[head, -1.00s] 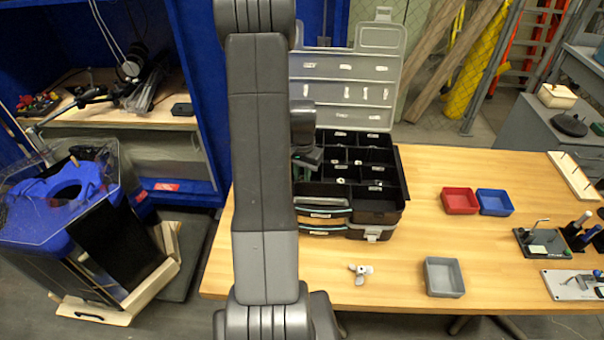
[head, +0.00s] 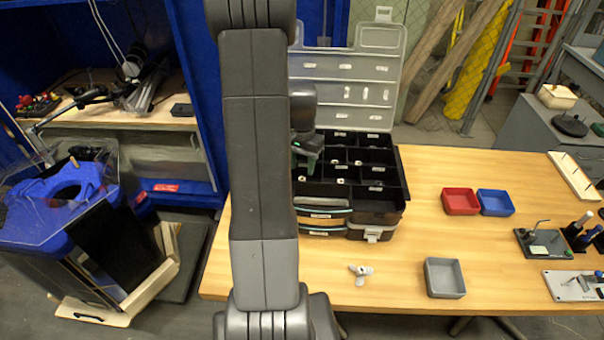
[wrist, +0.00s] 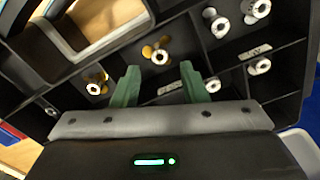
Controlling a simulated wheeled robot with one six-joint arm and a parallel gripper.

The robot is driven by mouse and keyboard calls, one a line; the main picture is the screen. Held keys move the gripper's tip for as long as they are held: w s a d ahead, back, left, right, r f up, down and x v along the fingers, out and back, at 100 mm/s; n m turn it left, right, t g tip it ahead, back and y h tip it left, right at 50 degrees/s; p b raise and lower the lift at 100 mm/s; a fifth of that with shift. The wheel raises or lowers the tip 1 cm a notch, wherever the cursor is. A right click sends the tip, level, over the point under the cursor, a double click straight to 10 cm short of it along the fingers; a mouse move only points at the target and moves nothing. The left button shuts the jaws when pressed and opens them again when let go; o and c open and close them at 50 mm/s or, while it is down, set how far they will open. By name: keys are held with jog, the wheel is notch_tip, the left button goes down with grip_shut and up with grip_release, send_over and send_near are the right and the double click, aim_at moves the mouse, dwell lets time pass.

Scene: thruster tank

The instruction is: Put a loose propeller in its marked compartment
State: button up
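A loose light-grey propeller (head: 361,270) lies on the bare table in front of the organiser case. The black case (head: 376,206) stands open, with its clear lid raised at the back and labelled compartments inside. In the wrist view, a brass propeller with a pale hub (wrist: 160,52) lies in one compartment, and another (wrist: 97,84) lies in the compartment to its left. Several pale hubs or small propellers (wrist: 215,22) sit in other compartments. My gripper (wrist: 159,80) is open above the case, its green fingers apart with nothing between them. In the head view, my arm hides the case's left side.
A grey bin (head: 444,278) stands right of the loose propeller. A red bin (head: 460,201) and a blue bin (head: 495,202) stand farther back. Tools and holders fill the table's right end. The table between the case and the bins is clear.

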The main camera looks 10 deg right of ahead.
notch_tip(320, 180, up, 8)
jog(key=shift+f, duration=0.2)
dwell(1.4)
